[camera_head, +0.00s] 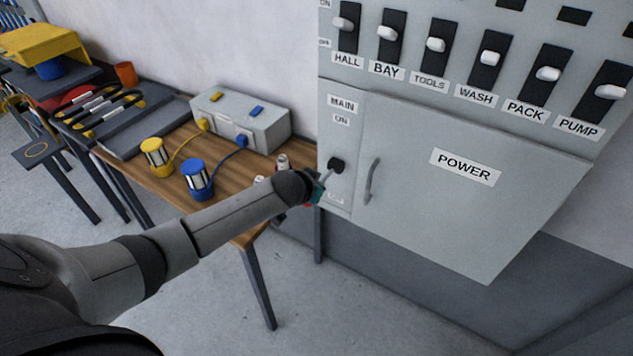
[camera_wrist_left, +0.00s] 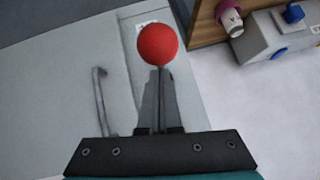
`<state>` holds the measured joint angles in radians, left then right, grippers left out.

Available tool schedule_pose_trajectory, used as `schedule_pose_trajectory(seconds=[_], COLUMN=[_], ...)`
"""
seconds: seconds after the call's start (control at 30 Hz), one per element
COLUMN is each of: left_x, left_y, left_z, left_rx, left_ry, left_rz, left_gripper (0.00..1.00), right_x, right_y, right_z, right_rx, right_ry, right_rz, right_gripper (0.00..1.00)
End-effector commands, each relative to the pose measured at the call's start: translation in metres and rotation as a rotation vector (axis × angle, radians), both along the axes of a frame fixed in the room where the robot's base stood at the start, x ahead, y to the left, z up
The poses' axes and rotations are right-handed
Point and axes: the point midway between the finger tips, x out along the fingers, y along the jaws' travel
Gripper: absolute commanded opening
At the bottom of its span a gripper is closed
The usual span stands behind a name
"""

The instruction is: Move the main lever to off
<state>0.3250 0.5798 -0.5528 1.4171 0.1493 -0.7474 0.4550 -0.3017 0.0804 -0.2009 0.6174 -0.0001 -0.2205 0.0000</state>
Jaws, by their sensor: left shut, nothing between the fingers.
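The main lever has a black pivot (camera_head: 336,165) on the narrow MAIN panel of the grey cabinet, below the ON label (camera_head: 341,119). Its grey shaft slopes down and left toward my left gripper (camera_head: 316,188), which hides its end in the head view. In the left wrist view the lever's red ball knob (camera_wrist_left: 158,44) is just beyond the tips of my left gripper (camera_wrist_left: 158,75). The fingers are shut with nothing between them; whether they touch the knob is unclear. A pale lower label (camera_head: 335,198) is too faint to read. My right gripper is not in view.
A door handle (camera_head: 372,180) juts out right of the lever, on the POWER door (camera_head: 480,200). Small switches line the panel above. Left is a wooden bench (camera_head: 225,222) with a grey box (camera_head: 245,122), a yellow lantern (camera_head: 156,157) and a blue lantern (camera_head: 197,180).

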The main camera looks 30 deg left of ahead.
Motion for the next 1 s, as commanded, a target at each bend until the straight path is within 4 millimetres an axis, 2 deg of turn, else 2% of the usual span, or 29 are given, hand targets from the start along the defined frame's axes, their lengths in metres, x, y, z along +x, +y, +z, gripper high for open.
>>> schedule_pose_trajectory(seconds=[0.03, 0.27, 0.7, 1.0], left_x=[-0.003, -0.005, -0.003, 0.003], left_y=[0.0, 0.0, 0.0, 0.0], left_z=[-0.012, -0.03, -0.063, -0.074], left_rx=[-0.005, -0.018, -0.04, -0.043], left_ry=[-0.031, -0.185, -0.455, -0.577], left_rz=[0.0, 0.001, 0.005, 0.0], left_gripper=[0.0, 0.0, 0.0, 0.0], right_x=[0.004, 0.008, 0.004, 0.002], right_y=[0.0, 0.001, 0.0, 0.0], right_z=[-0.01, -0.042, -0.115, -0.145], right_rx=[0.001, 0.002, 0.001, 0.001], right_ry=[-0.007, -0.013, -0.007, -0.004], right_rz=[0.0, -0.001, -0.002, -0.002], right_gripper=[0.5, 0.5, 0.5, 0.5])
